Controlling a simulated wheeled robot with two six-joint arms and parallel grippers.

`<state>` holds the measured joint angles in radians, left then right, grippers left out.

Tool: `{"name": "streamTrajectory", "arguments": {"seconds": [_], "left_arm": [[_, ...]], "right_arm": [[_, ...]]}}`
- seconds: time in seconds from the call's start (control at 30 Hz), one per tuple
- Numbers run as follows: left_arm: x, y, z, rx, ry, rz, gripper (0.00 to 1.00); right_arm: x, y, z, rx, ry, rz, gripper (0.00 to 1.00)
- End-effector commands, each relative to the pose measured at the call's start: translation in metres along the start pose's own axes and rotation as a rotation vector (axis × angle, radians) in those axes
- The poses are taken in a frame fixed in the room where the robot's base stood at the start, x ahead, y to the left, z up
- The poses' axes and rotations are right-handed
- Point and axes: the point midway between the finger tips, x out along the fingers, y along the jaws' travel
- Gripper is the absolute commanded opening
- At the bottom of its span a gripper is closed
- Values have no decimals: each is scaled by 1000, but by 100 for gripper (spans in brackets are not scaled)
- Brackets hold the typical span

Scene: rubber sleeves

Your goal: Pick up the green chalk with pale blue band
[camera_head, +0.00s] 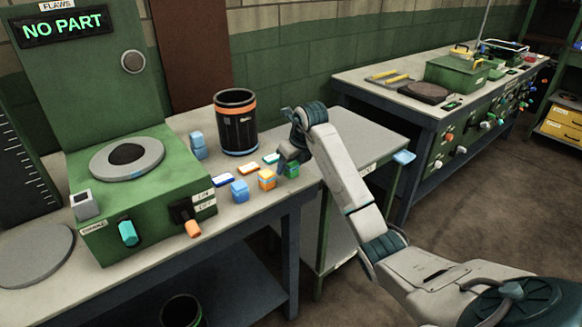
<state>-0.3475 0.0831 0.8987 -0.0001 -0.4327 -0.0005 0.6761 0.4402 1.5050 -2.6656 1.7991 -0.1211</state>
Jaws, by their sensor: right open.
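A small green block (292,170), which looks like the green chalk, stands on the grey bench at the right end of a short row. Its band is too small to make out clearly. My right gripper (283,161) points down right beside and partly over the green block, its dark fingers close to the block's upper left side. The jaws are open, and I cannot tell whether a finger touches the block. My left gripper is not in view.
An orange block (267,180) and a blue block (240,191) stand left of the green one, with flat labels behind. A black bin with an orange rim (236,99) and a blue stack (198,146) stand farther back. A green machine (150,205) fills the left.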

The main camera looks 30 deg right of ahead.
Motion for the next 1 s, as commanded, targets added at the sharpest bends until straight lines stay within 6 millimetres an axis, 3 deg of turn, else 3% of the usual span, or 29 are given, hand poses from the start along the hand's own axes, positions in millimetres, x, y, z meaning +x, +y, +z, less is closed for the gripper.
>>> {"name": "streamTrajectory", "arguments": {"seconds": [0.23, 0.4, 0.5, 0.9, 1.0], "left_arm": [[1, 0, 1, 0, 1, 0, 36], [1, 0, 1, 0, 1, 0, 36], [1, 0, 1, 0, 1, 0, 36], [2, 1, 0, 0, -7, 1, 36], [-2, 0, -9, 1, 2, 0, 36]], "right_arm": [[2, 0, 0, -1, -2, 0, 56], [1, 0, 0, -1, -1, 0, 23], [1, 0, 0, -1, -1, 0, 9], [-4, 0, 3, -1, -3, 0, 9], [-12, 0, 7, -1, -5, 0, 9]]}}
